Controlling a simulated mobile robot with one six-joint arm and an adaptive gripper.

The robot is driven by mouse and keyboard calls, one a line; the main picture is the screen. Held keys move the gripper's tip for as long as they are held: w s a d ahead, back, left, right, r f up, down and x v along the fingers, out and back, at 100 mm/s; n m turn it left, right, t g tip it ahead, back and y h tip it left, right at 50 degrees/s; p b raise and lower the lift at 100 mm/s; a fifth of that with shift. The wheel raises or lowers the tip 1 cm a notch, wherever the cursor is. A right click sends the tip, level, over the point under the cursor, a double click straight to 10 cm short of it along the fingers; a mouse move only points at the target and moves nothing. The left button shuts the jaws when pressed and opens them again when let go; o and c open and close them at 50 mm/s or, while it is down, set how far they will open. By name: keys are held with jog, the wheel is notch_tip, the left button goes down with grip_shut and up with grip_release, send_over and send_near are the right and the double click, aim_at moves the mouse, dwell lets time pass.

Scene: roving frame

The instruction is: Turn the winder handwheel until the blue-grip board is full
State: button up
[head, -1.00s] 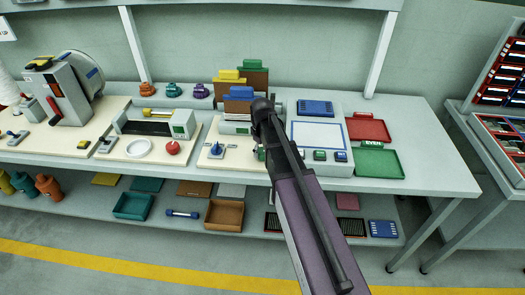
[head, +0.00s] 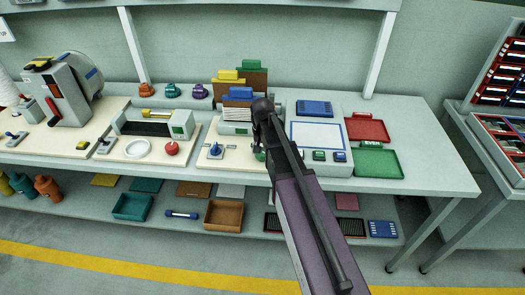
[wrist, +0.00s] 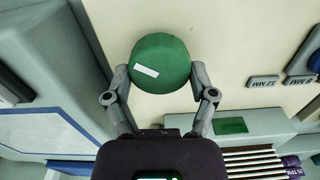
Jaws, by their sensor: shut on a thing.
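The boards stand upright in a row at the back of the middle station in the head view. The blue-grip board (head: 238,93) is in front, with a pale face below its grip. Behind it are boards with a yellow grip (head: 228,75) and a green grip (head: 252,64). A round green knob (wrist: 160,61) with a white mark shows in the wrist view; I take it for the winder handwheel. My gripper (wrist: 160,80) is shut on it, one finger at each side. In the head view my arm mostly hides the knob (head: 260,154) and the fingers.
A grey console with a blue-framed white panel (head: 319,135) stands close right of my gripper. Red (head: 368,128) and green (head: 378,163) trays lie farther right. The bench's right end is clear.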

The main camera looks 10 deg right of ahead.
jog(key=m, duration=0.5)
jog(key=shift+s+d+m, duration=0.1)
jog(key=shift+s+m, duration=0.1)
jog(key=shift+m, duration=0.2)
jog(key=m, duration=0.4)
jog(key=shift+s+m, duration=0.1)
jog(key=shift+m, duration=0.3)
jog(key=o, duration=1)
jog(key=shift+o, duration=0.2)
jog(key=shift+r, duration=0.1)
